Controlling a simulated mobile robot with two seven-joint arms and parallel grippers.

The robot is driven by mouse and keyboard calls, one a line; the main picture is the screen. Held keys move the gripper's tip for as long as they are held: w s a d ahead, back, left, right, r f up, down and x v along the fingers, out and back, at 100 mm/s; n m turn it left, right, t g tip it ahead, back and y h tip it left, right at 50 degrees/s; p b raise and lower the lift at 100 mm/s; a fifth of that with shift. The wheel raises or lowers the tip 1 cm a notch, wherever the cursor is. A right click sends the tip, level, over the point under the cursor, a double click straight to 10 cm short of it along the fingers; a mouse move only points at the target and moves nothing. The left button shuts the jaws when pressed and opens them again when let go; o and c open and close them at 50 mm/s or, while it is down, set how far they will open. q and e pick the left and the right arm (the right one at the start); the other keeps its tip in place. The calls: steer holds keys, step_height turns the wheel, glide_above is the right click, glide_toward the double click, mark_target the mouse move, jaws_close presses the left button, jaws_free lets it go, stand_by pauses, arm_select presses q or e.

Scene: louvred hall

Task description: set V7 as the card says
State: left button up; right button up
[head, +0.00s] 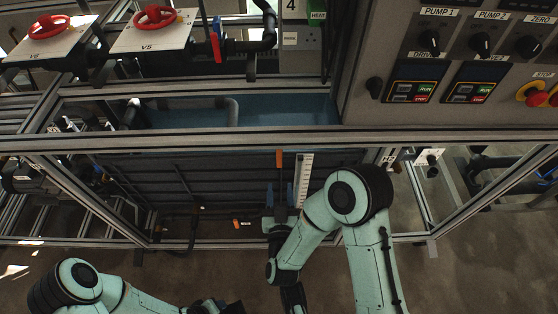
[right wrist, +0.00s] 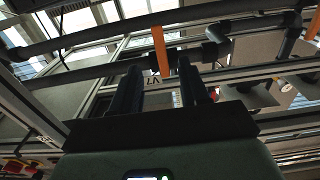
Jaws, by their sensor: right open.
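An orange lever (head: 279,158) stands upright low in the frame, below the blue tank. In the right wrist view the orange lever (right wrist: 160,48) hangs ahead of my open fingers, with an upside-down label that looks like V7 (right wrist: 153,80) near its end. My right gripper (head: 280,194) is open, its two fingers to either side of the lever's line; it also shows in the right wrist view (right wrist: 158,85). I cannot tell whether it touches the lever. My left gripper (head: 222,306) is dark and partly cut off at the bottom edge. No readable card is in view.
Red handwheels V6 (head: 50,25) and V5 (head: 155,17) sit at upper left, with a red lever (head: 215,46) beside them. The control panel (head: 470,60) is at upper right. A frame rail (head: 250,138) crosses above my right gripper. A white scale strip (head: 303,180) stands close to its right.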

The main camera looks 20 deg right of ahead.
mark_target(279, 163)
steer(key=shift+x, duration=4.75)
steer(key=shift+f, duration=0.1)
jaws_close()
